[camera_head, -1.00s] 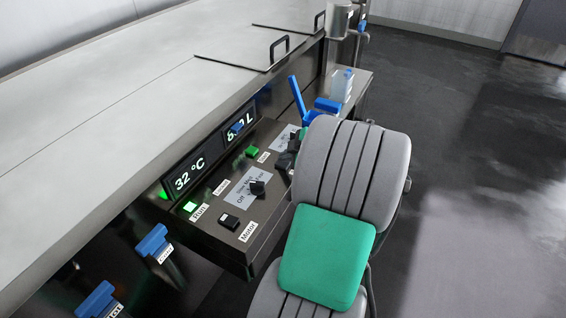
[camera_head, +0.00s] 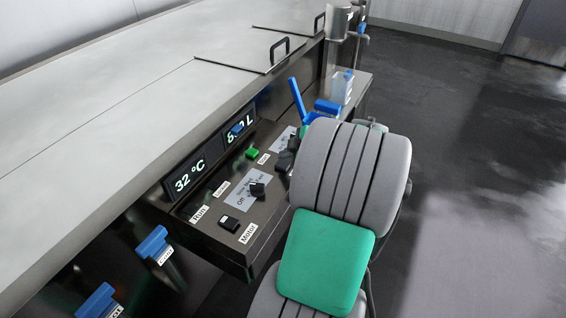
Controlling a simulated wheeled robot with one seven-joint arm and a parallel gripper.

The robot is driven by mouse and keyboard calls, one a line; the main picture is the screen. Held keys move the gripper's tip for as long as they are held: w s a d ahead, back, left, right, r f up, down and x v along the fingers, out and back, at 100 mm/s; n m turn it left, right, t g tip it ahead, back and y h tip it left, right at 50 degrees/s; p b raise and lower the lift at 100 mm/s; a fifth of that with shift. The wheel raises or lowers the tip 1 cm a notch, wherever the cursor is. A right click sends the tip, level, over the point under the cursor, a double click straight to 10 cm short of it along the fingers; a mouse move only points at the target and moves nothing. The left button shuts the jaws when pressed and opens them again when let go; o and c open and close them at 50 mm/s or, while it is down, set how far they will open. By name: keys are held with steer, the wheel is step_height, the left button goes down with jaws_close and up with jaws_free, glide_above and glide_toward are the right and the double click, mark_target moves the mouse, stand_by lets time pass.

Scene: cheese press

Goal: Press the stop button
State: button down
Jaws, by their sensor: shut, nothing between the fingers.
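The control panel (camera_head: 272,203) slopes along the side of the steel vat. No button marked stop can be made out; part of the panel is hidden behind my arm. A green button (camera_head: 252,152) stands near the panel's upper edge, and a black switch (camera_head: 229,223) sits by the Motor label. The Run label (camera_head: 200,214) is at the lower left, with no lit lamp beside it. The dark tip of my gripper (camera_head: 286,158) is shut over the panel's right part, left of my grey arm. Whether it touches anything there cannot be told.
Two displays read 32 °C (camera_head: 189,178) and a partly covered litre value (camera_head: 239,134). Blue valve handles (camera_head: 151,242) stick out at lower left. The floor at right is clear.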

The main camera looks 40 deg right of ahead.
mark_target(286, 165)
steer(key=shift+r, duration=0.15)
steer(key=shift+r+p, duration=1.15)
steer(key=shift+r, duration=1.3)
steer(key=a+r+m+g+p, duration=0.2)
steer(key=a+r, duration=0.1)
steer(key=a, duration=0.7)
steer(key=a+r+m+g+p, duration=0.1)
steer(key=a+r+p, duration=0.1)
steer(key=a, duration=0.7)
steer(key=s+a+r+m+g+p, duration=0.2)
steer(key=s+a+m, duration=0.4)
steer(key=s+a, duration=0.3)
steer(key=a+g+p, duration=0.1)
steer(key=a, duration=0.2)
steer(key=shift+s+a+r, duration=0.2)
steer(key=shift+s+r, duration=0.05)
steer(key=shift+s, duration=0.15)
